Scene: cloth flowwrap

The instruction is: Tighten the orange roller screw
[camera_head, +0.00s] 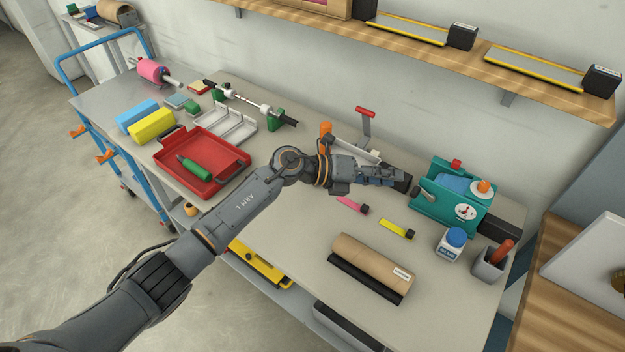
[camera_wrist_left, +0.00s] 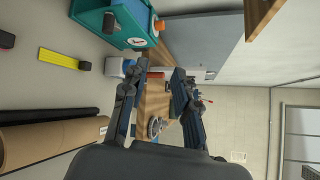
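A teal machine (camera_head: 452,200) stands at the right end of the table, with a round white dial, a red part on top and an orange knob (camera_head: 484,187), which looks like the orange roller screw. In the left wrist view the teal machine (camera_wrist_left: 112,22) is at the top, with the orange knob (camera_wrist_left: 159,25) at its right edge. My left gripper (camera_head: 398,178) is left of the machine, apart from the knob. In the wrist view its two fingers (camera_wrist_left: 161,68) are spread with nothing between them. My right gripper is not in view.
In front lie a brown roll (camera_head: 370,264), a yellow marker (camera_head: 397,229) and a pink marker (camera_head: 350,205). A blue-capped bottle (camera_head: 452,246) and a grey cup (camera_head: 488,266) stand near the machine. A red tray (camera_head: 236,152) is at left; a wooden shelf (camera_head: 440,55) runs above.

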